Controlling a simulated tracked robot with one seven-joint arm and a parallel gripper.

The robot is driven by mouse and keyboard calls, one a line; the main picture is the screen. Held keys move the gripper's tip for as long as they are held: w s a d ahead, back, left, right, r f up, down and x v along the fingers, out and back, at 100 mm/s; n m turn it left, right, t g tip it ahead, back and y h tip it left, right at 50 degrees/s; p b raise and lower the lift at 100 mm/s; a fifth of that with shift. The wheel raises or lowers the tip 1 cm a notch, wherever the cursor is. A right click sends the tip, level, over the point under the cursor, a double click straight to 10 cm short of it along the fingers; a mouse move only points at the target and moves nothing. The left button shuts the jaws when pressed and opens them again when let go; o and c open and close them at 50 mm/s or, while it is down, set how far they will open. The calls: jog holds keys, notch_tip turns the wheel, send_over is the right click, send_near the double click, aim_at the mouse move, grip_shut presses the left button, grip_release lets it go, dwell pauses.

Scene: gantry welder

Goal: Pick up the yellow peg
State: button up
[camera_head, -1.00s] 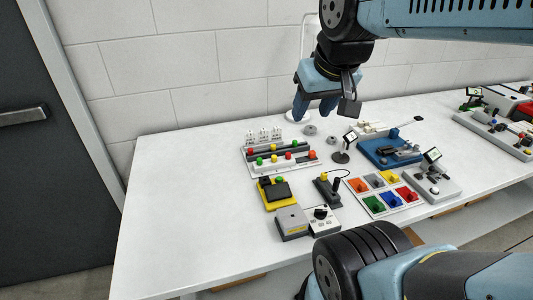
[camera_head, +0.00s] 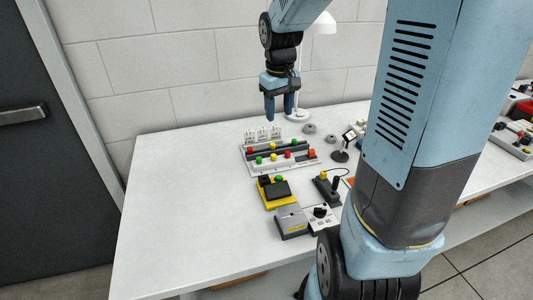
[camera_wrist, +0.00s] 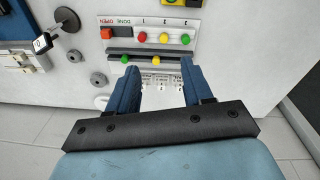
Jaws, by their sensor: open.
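The yellow peg (camera_head: 274,146) stands in the dark rear rail of a small board, between a red peg (camera_head: 250,150) and a green peg (camera_head: 297,143). In the wrist view the yellow peg (camera_wrist: 155,60) shows between my fingertips, with the green peg (camera_wrist: 124,59) beside the left finger. The red peg is hidden there, apparently behind the right finger. My gripper (camera_head: 279,116) points down above the rear of the board, empty and apart from the pegs. Its blue fingers (camera_wrist: 159,66) are spread open in the wrist view.
A white front strip (camera_wrist: 175,52) carries green, yellow and red round pieces and a red button (camera_wrist: 106,33). Small white labelled stands (camera_head: 263,134) are behind the rail. A lamp (camera_head: 320,25), grey discs and a yellow-black device (camera_head: 270,205) are nearby. The table's left side is clear.

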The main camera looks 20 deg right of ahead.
jog(key=w+f, duration=0.3)
send_over(274, 155)
jog(key=shift+g, duration=0.4)
notch_tip(274, 155, down, 9)
jog(key=shift+w+d+f, duration=0.15)
jog(key=shift+a+f, duration=0.2)
jog(key=shift+f, duration=2.55)
grip_shut()
